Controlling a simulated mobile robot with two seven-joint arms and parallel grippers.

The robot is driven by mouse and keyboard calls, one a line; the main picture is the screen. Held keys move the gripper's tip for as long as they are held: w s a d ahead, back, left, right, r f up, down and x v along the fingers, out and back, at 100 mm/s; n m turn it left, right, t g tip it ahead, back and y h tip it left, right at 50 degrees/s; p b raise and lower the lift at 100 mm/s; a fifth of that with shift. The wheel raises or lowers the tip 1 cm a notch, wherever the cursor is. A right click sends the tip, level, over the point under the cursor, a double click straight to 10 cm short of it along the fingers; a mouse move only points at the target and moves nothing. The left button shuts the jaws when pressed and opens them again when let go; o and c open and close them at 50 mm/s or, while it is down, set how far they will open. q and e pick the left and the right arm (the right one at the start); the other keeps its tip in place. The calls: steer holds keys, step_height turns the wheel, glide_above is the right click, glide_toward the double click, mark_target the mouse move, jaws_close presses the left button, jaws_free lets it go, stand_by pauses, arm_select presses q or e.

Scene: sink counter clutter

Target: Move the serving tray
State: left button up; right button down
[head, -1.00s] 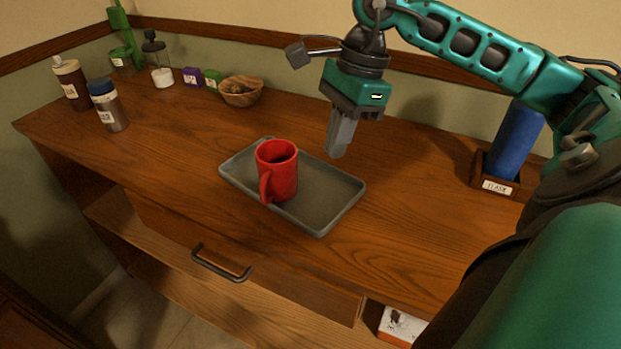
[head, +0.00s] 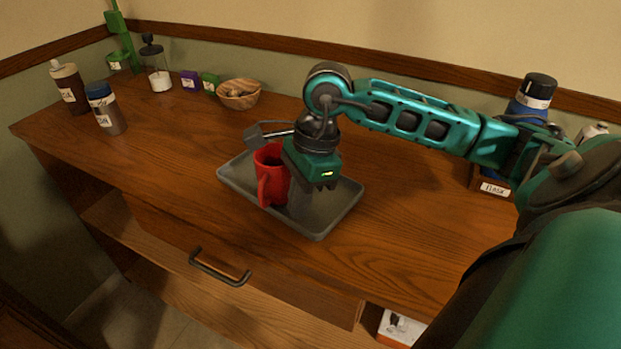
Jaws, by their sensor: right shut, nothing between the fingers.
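The grey serving tray (head: 338,214) lies on the wooden counter, with a red mug (head: 268,177) standing upright on its left part. My right gripper (head: 303,205) is over the tray, just to the right of the mug, pointing down. Its fingers are shut with nothing between them. The gripper body hides part of the mug and of the tray's far side. I cannot tell whether the fingers touch the mug or the tray floor. My left gripper is not in view.
A brown bottle (head: 70,90), a blue-capped bottle (head: 106,110), a glass jar (head: 156,68) and a wooden bowl (head: 238,95) stand at the back left. A blue flask (head: 531,105) stands in a labelled holder (head: 494,188) at right. Counter right of the tray is clear.

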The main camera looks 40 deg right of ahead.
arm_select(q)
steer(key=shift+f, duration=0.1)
arm_select(e)
steer(key=shift+a, duration=0.1)
steer(key=shift+a, duration=0.2)
steer(key=shift+w+a, duration=0.2)
steer(key=shift+a, duration=0.45)
steer(key=shift+w+a, duration=0.2)
steer(key=shift+a, duration=0.45)
steer(key=shift+r, duration=0.1)
steer(key=shift+d+r, duration=0.15)
steer(key=shift+r, duration=0.2)
arm_select(q)
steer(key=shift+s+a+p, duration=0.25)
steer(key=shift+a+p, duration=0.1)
steer(key=shift+p, duration=0.15)
arm_select(e)
steer(key=v, duration=1.2)
